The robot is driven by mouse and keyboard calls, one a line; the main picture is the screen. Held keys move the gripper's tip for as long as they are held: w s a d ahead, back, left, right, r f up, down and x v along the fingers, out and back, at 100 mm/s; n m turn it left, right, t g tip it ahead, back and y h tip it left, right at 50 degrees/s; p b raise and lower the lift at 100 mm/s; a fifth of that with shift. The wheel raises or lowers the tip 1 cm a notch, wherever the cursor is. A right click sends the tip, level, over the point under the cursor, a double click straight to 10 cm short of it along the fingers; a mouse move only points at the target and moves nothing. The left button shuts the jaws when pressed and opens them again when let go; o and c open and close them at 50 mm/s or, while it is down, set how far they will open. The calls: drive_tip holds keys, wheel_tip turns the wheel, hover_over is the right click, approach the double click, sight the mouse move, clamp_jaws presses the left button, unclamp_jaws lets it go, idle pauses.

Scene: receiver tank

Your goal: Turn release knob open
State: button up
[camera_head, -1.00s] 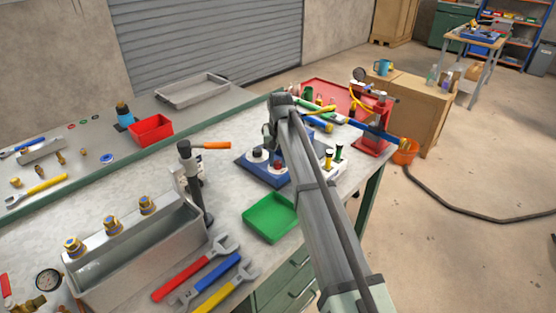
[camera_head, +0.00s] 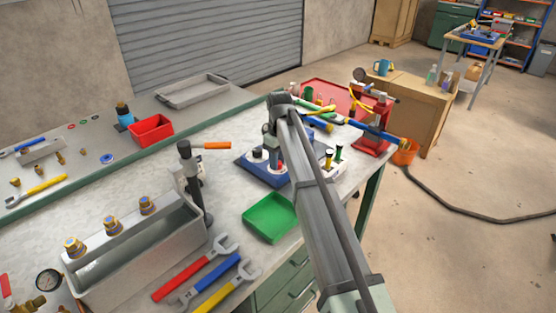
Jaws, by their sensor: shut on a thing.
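My gripper (camera_head: 270,153) points down over a blue base (camera_head: 247,169) near the middle of the bench. The base carries small round fittings, among them a black-topped one (camera_head: 257,153). A dark knob with red at its foot (camera_head: 275,167) stands at my fingertips. My gripper is shut on what looks like this knob, but the fingers are small and partly behind my arm, so the contact is not clear. My arm also hides the right part of the base. Which way the knob is turned cannot be read.
A green tray (camera_head: 270,217) lies in front of the base. A red stand with a gauge (camera_head: 375,130) and a long blue bar (camera_head: 385,133) are at the right. Wrenches (camera_head: 215,267) lie in front.

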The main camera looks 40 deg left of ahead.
drive_tip(key=shift+n, duration=0.9)
drive_tip(key=o, duration=1)
drive_tip(key=shift+o, duration=0.2)
wheel_tip(320, 180, up, 14)
drive_tip(key=shift+w, duration=0.25)
drive_tip(key=shift+f, duration=0.1)
